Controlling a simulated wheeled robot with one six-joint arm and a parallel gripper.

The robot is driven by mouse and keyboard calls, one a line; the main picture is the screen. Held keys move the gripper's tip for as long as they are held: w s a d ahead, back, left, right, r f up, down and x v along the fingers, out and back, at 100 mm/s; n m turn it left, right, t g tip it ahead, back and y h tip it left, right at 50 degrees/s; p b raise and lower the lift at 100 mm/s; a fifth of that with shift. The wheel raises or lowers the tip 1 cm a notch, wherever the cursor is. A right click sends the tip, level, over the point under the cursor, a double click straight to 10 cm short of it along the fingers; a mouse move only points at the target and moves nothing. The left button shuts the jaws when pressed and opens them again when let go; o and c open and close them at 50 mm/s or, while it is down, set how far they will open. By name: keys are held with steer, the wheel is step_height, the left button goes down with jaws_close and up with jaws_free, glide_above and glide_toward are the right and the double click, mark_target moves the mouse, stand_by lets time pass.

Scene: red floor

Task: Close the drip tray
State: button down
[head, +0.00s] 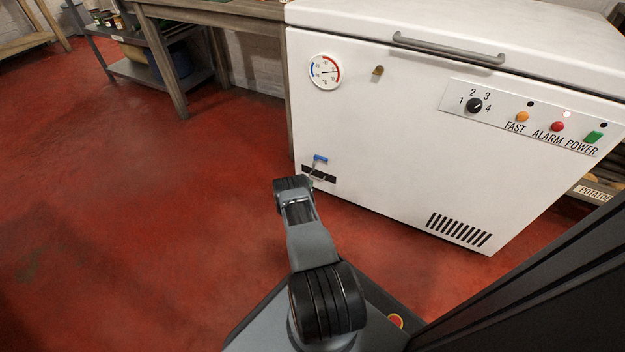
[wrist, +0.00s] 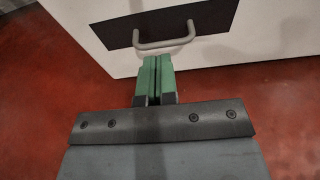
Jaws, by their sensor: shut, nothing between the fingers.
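The drip tray has a dark front panel (head: 328,178) low on the left of the white chest freezer. In the wrist view its dark front (wrist: 205,18) carries a grey bar handle (wrist: 165,42). I cannot tell how far the tray stands out from the freezer face. My gripper (wrist: 158,62) has its green fingers pressed together, empty, with their tips just below the handle; whether they touch it is unclear. In the head view my gripper (head: 309,182) is mostly hidden by my arm, in front of the tray.
The white freezer (head: 400,130) fills the right, with a dial (head: 324,71), control panel (head: 530,115) and vent (head: 459,229). A small blue part (head: 320,159) sits just above the tray. A wooden table (head: 215,16) stands to the freezer's left. Red floor (head: 130,210) is clear at left.

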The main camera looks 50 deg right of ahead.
steer(key=p+v, duration=0.3)
steer(key=v, duration=0.8)
steer(key=shift+p, duration=0.4)
steer(key=w+a+r+m+g+y+p, duration=0.15)
steer(key=r+m+p, duration=0.3)
steer(key=r, duration=1.05)
steer(key=a+r+m+g+y+p, duration=0.1)
steer(key=a+r+m+g+p, duration=0.35)
steer(key=r, duration=1.05)
steer(key=w+r+m+y+p, duration=0.1)
steer(key=r+m+p, duration=0.2)
steer(key=r+p, duration=0.8)
steer(key=s+a+r+m+t+y+p, duration=0.2)
steer(key=s+a+r+m+y+p, duration=0.1)
steer(key=a+r, duration=0.6)
steer(key=s+a+r+m+t+y+p, duration=0.1)
steer(key=s+a+r+m+y+p, duration=0.2)
steer(key=r, duration=1.5)
steer(key=s+a+r+m+t+y+p, duration=0.2)
steer(key=s+a+r+y+p, duration=0.4)
steer(key=s+a+r+p, duration=0.3)
steer(key=s+a+r, duration=0.3)
steer(key=a+r, duration=0.2)
steer(key=shift+s+a+r+m+t, duration=0.2)
steer(key=shift+s+a+m+t, duration=0.1)
steer(key=shift+s+m, duration=0.1)
steer(key=shift+d, duration=0.2)
